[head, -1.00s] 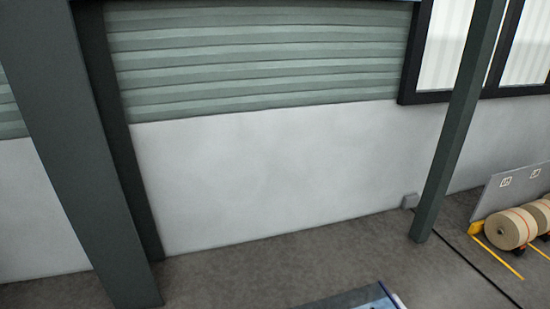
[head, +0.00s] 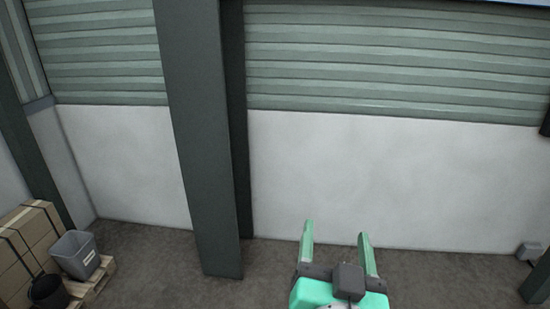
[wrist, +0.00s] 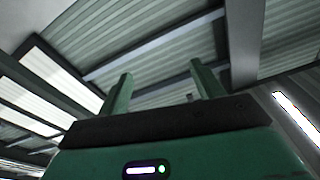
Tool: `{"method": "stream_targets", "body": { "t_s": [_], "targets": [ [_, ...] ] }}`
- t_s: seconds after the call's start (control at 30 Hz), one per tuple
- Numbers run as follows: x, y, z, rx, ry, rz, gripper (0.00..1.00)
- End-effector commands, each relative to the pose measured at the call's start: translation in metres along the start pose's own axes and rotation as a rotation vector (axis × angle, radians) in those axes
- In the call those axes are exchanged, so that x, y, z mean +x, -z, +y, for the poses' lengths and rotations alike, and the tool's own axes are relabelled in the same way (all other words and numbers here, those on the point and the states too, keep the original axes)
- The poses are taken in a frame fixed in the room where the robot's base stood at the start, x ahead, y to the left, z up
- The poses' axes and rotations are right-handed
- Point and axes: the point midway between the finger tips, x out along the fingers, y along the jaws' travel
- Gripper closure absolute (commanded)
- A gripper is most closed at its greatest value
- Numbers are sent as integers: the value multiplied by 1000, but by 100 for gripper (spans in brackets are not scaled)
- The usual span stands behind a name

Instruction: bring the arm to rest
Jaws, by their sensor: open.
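My gripper (head: 336,232) shows at the bottom of the head view, right of centre. Its two green fingers stand apart and point away from me towards the white lower wall. Nothing is between them. In the wrist view my gripper (wrist: 159,78) has its fingers apart and empty, with the ribbed ceiling, beams and bright roof panels behind them. No object is touching it.
A dark green column (head: 203,140) stands left of my gripper, before the wall (head: 400,170). At the lower left, strapped boxes (head: 25,245), a grey bin (head: 77,255) and a black bucket (head: 48,291) sit by a pallet (head: 98,277). The visible floor (head: 150,250) between is clear.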

Motion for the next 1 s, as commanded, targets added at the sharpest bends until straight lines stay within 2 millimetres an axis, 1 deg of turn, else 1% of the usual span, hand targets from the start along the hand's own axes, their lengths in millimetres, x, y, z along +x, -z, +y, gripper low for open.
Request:
{"method": "stream_targets", "body": {
  "t_s": [0.03, 0.07, 0.1, 0.17, 0.2, 0.23, 0.27, 0.3, 0.4, 0.5, 0.6, 0.7, 1.0],
  "targets": [
    [-15, 35, -27, -31, 53, 86, 33],
    [-26, 54, -43, -52, 83, 137, 33],
    [-42, 81, -62, -79, 121, 210, 33],
    [-71, 118, -90, -114, 174, 320, 33],
    [-94, 142, -107, -136, 208, 398, 33],
    [-112, 159, -118, -151, 230, 456, 33],
    [-126, 181, -128, -162, 246, 503, 33],
    [-113, 222, -134, -158, 238, 480, 33],
    [-106, 266, -145, -148, 240, 471, 33],
    [-102, 294, -152, -141, 243, 467, 33],
    [-100, 308, -155, -137, 245, 464, 33],
    [-99, 310, -155, -135, 245, 463, 33],
    [-100, 306, -154, -134, 245, 462, 33]
  ]
}}
